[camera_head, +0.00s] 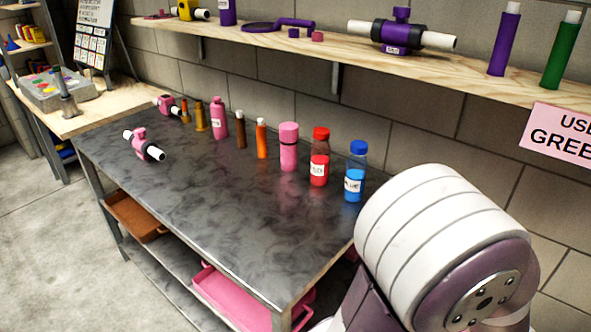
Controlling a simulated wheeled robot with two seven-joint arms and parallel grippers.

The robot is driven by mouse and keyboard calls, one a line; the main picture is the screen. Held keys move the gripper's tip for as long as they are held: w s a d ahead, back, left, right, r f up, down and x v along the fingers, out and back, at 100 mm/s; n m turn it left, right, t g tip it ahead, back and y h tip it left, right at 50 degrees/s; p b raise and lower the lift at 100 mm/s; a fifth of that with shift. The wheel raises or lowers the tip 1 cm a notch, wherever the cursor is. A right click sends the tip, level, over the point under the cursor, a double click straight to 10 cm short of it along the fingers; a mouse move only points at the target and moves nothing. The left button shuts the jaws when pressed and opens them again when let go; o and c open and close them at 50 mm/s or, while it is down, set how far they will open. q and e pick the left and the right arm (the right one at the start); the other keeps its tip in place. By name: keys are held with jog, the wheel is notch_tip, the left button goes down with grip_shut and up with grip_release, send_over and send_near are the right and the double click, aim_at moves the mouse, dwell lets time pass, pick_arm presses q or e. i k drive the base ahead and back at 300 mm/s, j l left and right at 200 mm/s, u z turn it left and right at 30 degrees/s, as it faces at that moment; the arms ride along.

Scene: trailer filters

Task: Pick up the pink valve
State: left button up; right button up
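A pink valve (139,143) with black collars and white pipe ends lies on the dark metal table (215,215), near its far left end. Farther back on the same table is another pink valve-like piece (165,104), also with a white end; it is small and partly hard to make out. Neither of my grippers is in view. Part of my arm fills the lower right corner, apart from both pink pieces.
Bottles and tubes line the table's wall side, including a pink bottle (288,147), a red bottle (319,158) and a blue bottle (355,172). A wooden shelf (270,43) above holds a purple valve (398,35). The table's front half is clear. A pink tray (232,300) sits below.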

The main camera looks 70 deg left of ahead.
aim_at(147, 149)
jog(key=u, duration=3.35)
